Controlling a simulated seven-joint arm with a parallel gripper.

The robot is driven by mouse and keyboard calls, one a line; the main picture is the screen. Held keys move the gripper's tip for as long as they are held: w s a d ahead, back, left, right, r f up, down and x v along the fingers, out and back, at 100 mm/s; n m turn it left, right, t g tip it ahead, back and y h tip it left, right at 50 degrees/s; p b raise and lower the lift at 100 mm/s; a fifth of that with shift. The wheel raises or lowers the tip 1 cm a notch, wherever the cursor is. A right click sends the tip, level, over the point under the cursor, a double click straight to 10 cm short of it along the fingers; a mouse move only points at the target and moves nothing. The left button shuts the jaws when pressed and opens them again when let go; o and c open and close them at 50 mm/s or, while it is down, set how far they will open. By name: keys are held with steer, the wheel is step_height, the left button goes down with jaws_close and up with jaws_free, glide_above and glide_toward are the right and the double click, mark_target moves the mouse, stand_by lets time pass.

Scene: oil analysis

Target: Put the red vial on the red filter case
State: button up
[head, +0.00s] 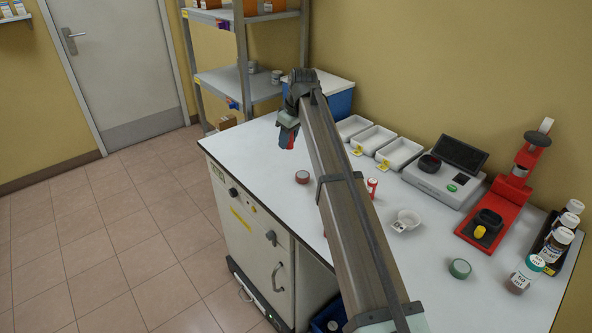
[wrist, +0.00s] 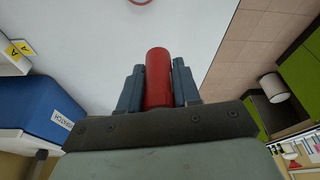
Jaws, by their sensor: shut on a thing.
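My gripper (head: 288,135) is above the far left part of the bench in the head view. It is shut on the red vial (wrist: 158,80), which sits between the two blue-grey fingers in the wrist view. Only a small red part of the vial (head: 291,142) shows in the head view. The red filter case (head: 302,177) is a small round red piece lying on the white bench, nearer the camera than the gripper. In the wrist view, only a red rim of the case (wrist: 141,2) shows at the top edge, apart from the vial.
A red-and-white small item (head: 372,186) stands beside my arm. A white dish (head: 409,218), a green round case (head: 460,268), white trays (head: 372,139), a grey device (head: 446,180), a red press (head: 497,205) and several bottles (head: 556,245) fill the right.

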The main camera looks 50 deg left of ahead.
steer(key=w+d, duration=0.2)
steer(key=d, duration=0.1)
glide_toward(299, 173)
steer(key=shift+x, duration=3.05)
steer(key=shift+w+a+f, duration=0.1)
steer(key=o, duration=1)
steer(key=shift+o, duration=0.2)
steer(key=v, duration=1.2)
